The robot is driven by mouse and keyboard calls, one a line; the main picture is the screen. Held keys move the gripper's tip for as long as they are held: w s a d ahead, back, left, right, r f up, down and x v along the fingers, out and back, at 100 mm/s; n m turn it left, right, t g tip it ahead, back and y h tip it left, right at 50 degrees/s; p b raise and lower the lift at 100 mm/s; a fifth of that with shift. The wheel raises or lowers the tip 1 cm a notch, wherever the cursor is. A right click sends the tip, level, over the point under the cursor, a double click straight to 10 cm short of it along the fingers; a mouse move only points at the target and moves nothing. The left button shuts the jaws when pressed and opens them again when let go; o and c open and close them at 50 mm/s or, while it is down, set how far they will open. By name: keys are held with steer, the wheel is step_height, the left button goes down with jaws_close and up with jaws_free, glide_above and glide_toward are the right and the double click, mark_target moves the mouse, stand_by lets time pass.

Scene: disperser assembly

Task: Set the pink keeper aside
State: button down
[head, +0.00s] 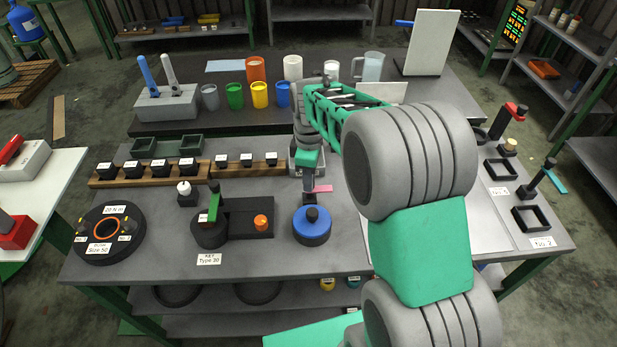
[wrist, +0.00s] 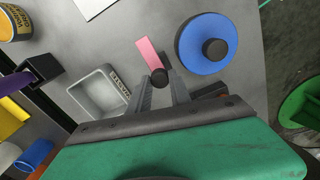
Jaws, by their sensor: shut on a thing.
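The pink keeper is a flat pink strip (wrist: 146,50) with a dark round knob (wrist: 159,77) at its near end in the wrist view.
A blue disc with a black knob (head: 312,232) lies close by, also in the wrist view (wrist: 193,45). A small grey tray (wrist: 76,92) is on the other side. A black fixture with an orange knob (head: 248,207) stands left. Bare tabletop shows around the keeper.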

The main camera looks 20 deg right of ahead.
steer(key=shift+w+r, duration=0.1)
steer(key=c, duration=1.2)
jaws_free()
step_height(320, 180, up, 7)
steer(key=shift+r+b, duration=0.1)
steer(key=shift+b, duration=0.4)
steer(key=shift+r, duration=0.25)
